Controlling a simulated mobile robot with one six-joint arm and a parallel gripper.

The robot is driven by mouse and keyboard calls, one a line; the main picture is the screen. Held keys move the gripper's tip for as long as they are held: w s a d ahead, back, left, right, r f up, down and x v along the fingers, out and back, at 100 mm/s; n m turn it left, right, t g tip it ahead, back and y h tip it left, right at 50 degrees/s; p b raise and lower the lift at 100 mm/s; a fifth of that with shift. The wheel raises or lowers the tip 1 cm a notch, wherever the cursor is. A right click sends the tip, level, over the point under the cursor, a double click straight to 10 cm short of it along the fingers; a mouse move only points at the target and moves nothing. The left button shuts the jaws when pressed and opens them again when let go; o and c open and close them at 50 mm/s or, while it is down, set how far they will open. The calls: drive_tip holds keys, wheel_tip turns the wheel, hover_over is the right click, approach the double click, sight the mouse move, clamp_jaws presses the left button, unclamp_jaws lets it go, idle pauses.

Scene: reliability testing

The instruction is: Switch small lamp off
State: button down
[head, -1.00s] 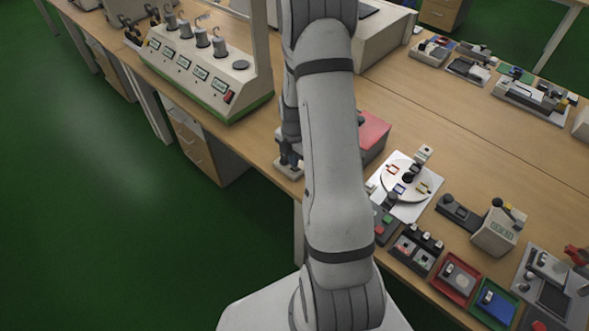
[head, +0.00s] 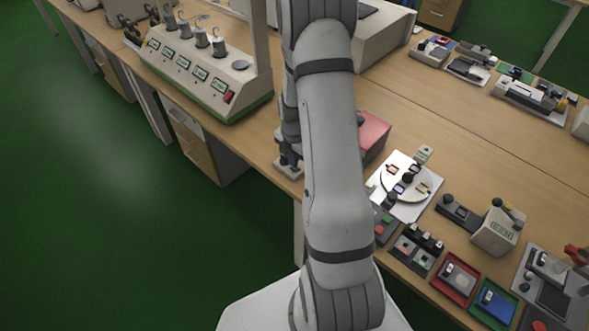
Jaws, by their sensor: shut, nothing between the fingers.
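My arm rises through the middle of the view and folds over at the top. Its far end comes down behind the upper link, and my gripper (head: 288,161) shows as a small dark shape by the table's near edge. It is low over or touching a small beige base (head: 288,172). The fingers are tiny and partly shaded; they look shut, with nothing seen between them. I cannot make out a small lamp or its switch for certain; my arm hides part of the table there.
A console with several weights and a red switch (head: 229,97) stands left on the wooden table (head: 460,120). A red box (head: 373,135) is partly behind my arm. A white turntable (head: 393,192) and several small devices line the right near edge. The table's middle right is clear.

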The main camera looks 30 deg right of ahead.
drive_tip(key=shift+f+b, duration=0.65)
drive_tip(key=shift+f, duration=0.15)
drive_tip(key=shift+r, duration=0.1)
idle(0.3)
wheel_tip(320, 180, up, 7)
drive_tip(key=p, duration=0.4)
idle(0.3)
idle(0.3)
drive_tip(key=s+a+r+m+t, duration=0.1)
drive_tip(key=s+a+r+m, duration=0.3)
drive_tip(key=r, duration=0.4)
drive_tip(key=s+a+r+m+t, duration=0.1)
drive_tip(key=s+a+r+m, duration=0.1)
drive_tip(key=a+r+m, duration=0.5)
drive_tip(key=s+a+r+m+t, duration=0.1)
drive_tip(key=s+a+r+m, duration=0.2)
drive_tip(key=s+r+m, duration=0.8)
drive_tip(key=s, duration=0.2)
drive_tip(key=shift+s+a, duration=0.25)
drive_tip(key=shift+s, duration=0.1)
